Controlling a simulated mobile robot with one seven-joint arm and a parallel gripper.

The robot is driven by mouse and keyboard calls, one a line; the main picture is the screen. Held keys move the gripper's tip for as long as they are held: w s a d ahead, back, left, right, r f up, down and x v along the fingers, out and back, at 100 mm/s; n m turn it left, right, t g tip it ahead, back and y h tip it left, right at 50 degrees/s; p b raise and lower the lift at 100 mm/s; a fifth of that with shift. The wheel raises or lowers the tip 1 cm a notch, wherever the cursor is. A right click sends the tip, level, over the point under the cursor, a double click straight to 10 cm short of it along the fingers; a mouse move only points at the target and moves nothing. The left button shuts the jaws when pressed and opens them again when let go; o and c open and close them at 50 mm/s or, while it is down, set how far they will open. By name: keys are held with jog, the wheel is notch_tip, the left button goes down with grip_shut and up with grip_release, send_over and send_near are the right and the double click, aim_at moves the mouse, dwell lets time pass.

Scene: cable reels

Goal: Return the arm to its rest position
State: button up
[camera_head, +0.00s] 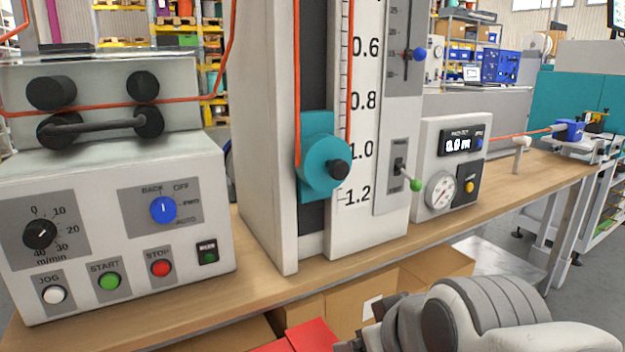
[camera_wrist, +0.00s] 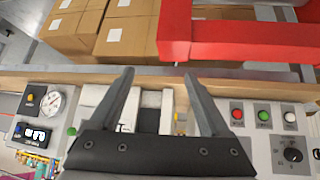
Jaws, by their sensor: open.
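My gripper (camera_wrist: 158,95) shows in the wrist view with its two dark fingers spread apart and nothing between them. It is over the front edge of the bench, with the white tower base beyond the fingers. In the head view my arm shows at the lower right, below the bench's front edge; the fingers cannot be made out there. The wooden bench (camera_head: 275,262) carries a control box (camera_head: 110,225) at left, a white tower (camera_head: 265,130) with a teal carriage (camera_head: 316,160) in the middle, and a gauge box (camera_head: 452,160) at right.
Cardboard boxes (camera_head: 350,300) stand under the bench's front edge, and they show in the wrist view (camera_wrist: 75,30). A red frame (camera_wrist: 235,45) is close by my gripper. An orange cable (camera_head: 180,101) crosses the control box. Grey floor (camera_head: 585,285) is open at right.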

jog(key=s+d+f+m+g+h, duration=0.1)
jog(key=s+d+m+g+h, duration=0.1)
jog(key=s+d+m, duration=0.4)
notch_tip(320, 180, up, 26)
jog(key=w+n+p, duration=0.1)
jog(key=n+p, duration=0.1)
jog(key=p, duration=2.4)
jog(key=shift+d+f, duration=0.15)
jog(key=shift+d, duration=0.05)
